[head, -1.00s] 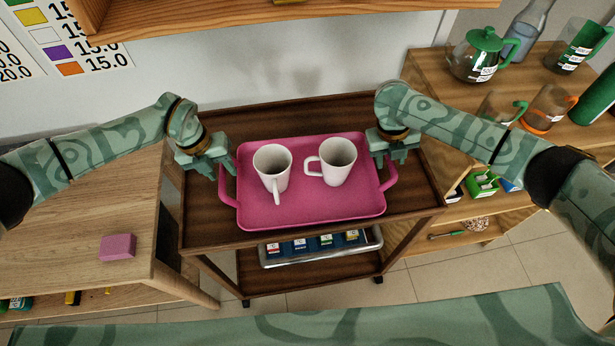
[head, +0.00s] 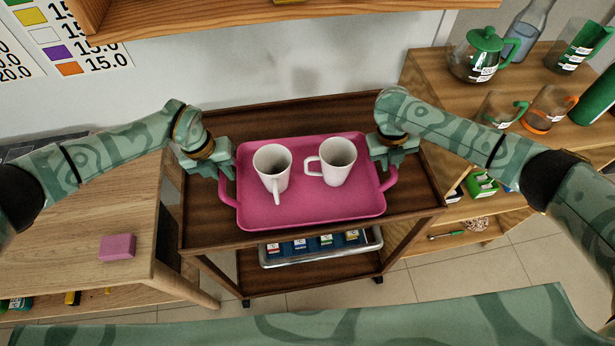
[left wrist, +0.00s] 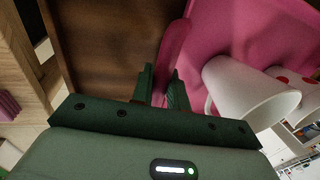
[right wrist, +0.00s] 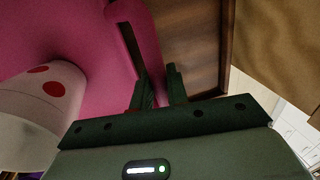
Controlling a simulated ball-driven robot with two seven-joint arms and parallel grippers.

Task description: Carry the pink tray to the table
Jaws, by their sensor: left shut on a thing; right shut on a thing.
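The pink tray (head: 315,206) lies flat on the top of a dark wooden cart (head: 212,234). Two white mugs stand on it, a left mug (head: 273,167) and a right mug (head: 337,162). My left gripper (head: 225,170) is shut on the tray's left handle; the handle (left wrist: 174,52) passes between the fingers in the left wrist view. My right gripper (head: 389,163) is shut on the right handle; that handle (right wrist: 142,35) shows between the fingers in the right wrist view. A light wooden table (head: 75,210) stands left of the cart.
A pink block (head: 117,247) lies on the left table, near its front. A metal tray (head: 320,253) with small containers sits on the cart's lower shelf. A right-hand shelf (head: 430,75) holds a teapot (head: 482,55) and several jugs. A wooden shelf (head: 200,15) hangs above.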

